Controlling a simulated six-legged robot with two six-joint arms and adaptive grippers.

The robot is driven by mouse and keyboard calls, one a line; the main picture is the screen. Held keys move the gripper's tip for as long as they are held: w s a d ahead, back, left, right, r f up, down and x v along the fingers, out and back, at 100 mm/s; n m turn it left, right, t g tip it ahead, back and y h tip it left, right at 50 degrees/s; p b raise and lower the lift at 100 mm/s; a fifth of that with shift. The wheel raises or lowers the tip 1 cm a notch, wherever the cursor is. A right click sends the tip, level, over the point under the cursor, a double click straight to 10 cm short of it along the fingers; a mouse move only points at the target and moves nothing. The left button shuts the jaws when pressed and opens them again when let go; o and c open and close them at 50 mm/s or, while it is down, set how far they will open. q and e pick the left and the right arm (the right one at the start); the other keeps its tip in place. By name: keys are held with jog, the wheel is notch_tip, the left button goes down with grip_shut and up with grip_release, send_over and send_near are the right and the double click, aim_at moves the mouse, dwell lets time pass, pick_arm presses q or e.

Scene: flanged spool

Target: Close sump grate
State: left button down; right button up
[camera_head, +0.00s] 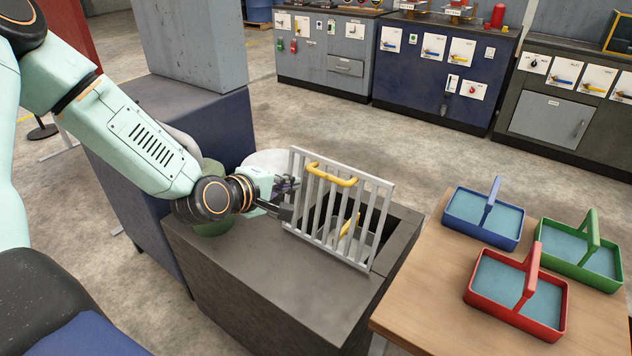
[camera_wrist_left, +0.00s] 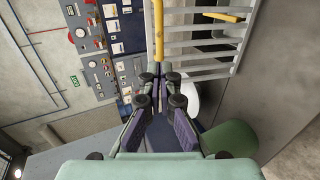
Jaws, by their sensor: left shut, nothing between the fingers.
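The sump grate (camera_head: 337,210) is a light grey barred panel with a yellow handle (camera_head: 331,175). It stands tilted up, nearly upright, over the dark opening (camera_head: 395,225) in the grey block (camera_head: 260,265). A second yellow bar (camera_head: 349,227) shows behind its bars. My left gripper (camera_head: 292,199) is at the left edge of the grate, shut with nothing between its fingers; whether it touches the grate I cannot tell. In the left wrist view, the fingers (camera_wrist_left: 160,85) are close together, with the grate bars (camera_wrist_left: 205,45) at the upper right. My right gripper is out of view.
A wooden table (camera_head: 425,285) to the right holds a blue basket (camera_head: 484,218), a green basket (camera_head: 582,253) and a red basket (camera_head: 518,292). A white round object (camera_head: 270,162) and a green one (camera_head: 212,228) lie by my left wrist. Cabinets (camera_head: 445,60) line the back.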

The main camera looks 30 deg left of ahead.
aim_at(324, 176)
pick_arm(q)
jog(key=b+x, duration=0.3)
jog(key=x, duration=0.6)
jog(key=shift+w+f+b, duration=0.25)
jog(key=shift+w+b, duration=0.05)
jog(key=shift+b, duration=0.1)
jog(key=shift+w+d+f, duration=0.15)
jog(key=shift+w, duration=0.55)
